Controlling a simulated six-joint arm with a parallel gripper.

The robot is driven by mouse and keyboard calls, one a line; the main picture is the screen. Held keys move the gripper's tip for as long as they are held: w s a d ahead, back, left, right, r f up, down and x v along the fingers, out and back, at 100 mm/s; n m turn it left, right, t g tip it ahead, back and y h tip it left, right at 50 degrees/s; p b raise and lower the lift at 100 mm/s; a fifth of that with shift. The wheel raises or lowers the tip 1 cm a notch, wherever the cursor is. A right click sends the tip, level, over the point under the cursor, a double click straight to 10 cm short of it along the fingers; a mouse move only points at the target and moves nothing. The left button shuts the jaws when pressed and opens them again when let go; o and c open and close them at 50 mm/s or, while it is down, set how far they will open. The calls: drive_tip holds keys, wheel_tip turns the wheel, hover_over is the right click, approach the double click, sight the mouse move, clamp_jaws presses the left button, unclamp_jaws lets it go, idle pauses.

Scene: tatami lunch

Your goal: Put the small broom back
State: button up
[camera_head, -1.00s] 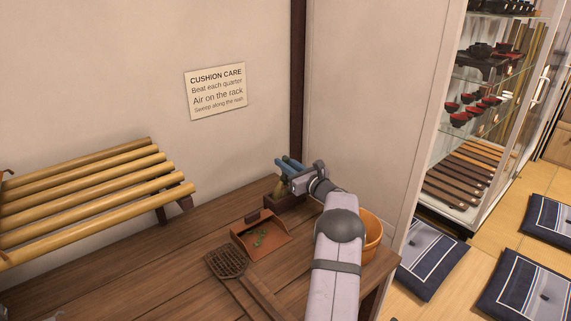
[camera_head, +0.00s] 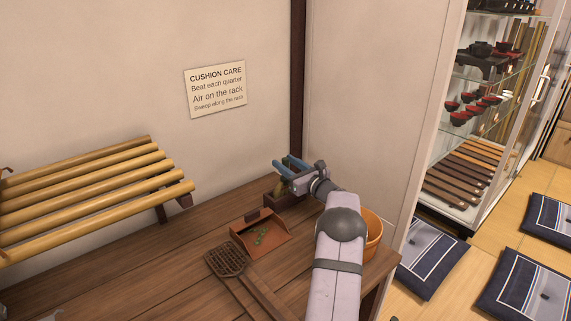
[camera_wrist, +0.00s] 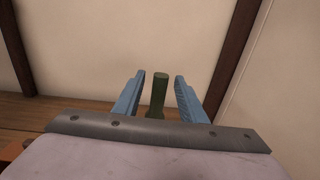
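My gripper (camera_head: 291,167) is over the back right part of the wooden bench, with its blue fingers spread apart. In the wrist view, the small broom's dark green handle (camera_wrist: 159,92) stands upright between the two fingers (camera_wrist: 160,76), with a visible gap on each side. In the head view, the yellowish-green lower part of the broom (camera_head: 281,187) shows below the fingers. It stands in or at a small dark wooden holder (camera_head: 286,204); its base is partly hidden, so how deep it sits cannot be told.
A woven beater (camera_head: 228,262) lies nearer. An orange bucket (camera_head: 372,236) stands right of my arm. A bamboo rack (camera_head: 90,195) is at left. The wall is close behind.

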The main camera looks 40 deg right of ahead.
drive_tip(key=s, duration=0.7)
drive_tip(key=shift+a+b, duration=0.2)
drive_tip(key=shift+b, duration=0.25)
drive_tip(key=shift+w, duration=0.1)
